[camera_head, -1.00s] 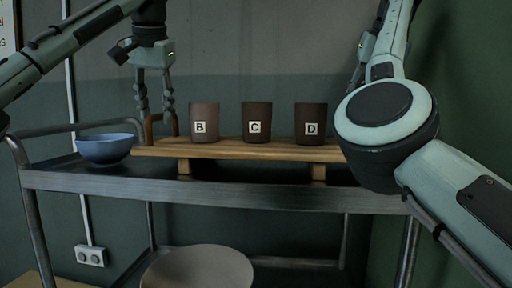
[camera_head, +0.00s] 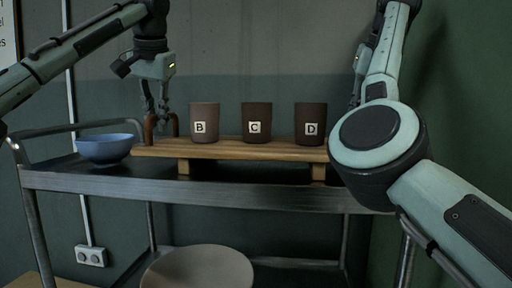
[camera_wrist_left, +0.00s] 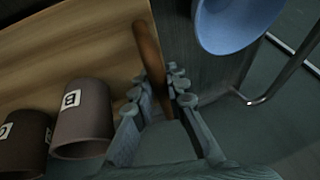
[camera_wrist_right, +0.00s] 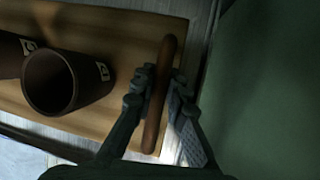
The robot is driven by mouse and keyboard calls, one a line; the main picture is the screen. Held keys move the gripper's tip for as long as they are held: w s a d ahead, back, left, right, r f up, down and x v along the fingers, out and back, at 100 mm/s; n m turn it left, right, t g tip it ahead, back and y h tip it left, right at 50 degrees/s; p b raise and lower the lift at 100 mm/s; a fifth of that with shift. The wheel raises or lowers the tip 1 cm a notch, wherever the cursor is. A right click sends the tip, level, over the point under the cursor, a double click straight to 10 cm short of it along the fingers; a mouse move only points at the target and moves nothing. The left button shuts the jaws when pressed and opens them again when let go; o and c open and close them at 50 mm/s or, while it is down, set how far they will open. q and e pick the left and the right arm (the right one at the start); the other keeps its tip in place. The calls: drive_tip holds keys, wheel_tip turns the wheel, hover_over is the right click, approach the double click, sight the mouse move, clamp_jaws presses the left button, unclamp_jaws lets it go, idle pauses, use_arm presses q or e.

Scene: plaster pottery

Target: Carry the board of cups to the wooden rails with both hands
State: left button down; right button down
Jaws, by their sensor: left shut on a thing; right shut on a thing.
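The wooden board (camera_head: 235,151) is level on two short wooden supports (camera_head: 184,167) on the metal cart; I cannot tell whether these are rails or the board's feet. Cups B (camera_head: 204,115), C (camera_head: 256,117) and D (camera_head: 310,117) stand upright on it in a row. My left gripper (camera_head: 162,124) is shut on the board's left handle (camera_wrist_left: 148,45), a brown bar between its fingers in the left wrist view. My right gripper (camera_wrist_right: 160,87) is shut on the right handle (camera_wrist_right: 168,52) in the right wrist view. In the head view my right arm hides that end.
A blue bowl (camera_head: 105,149) stands on the cart (camera_head: 110,182), close to the board's left end. A wall stands behind, and a green wall (camera_head: 465,120) is close at the right.

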idle(0.3)
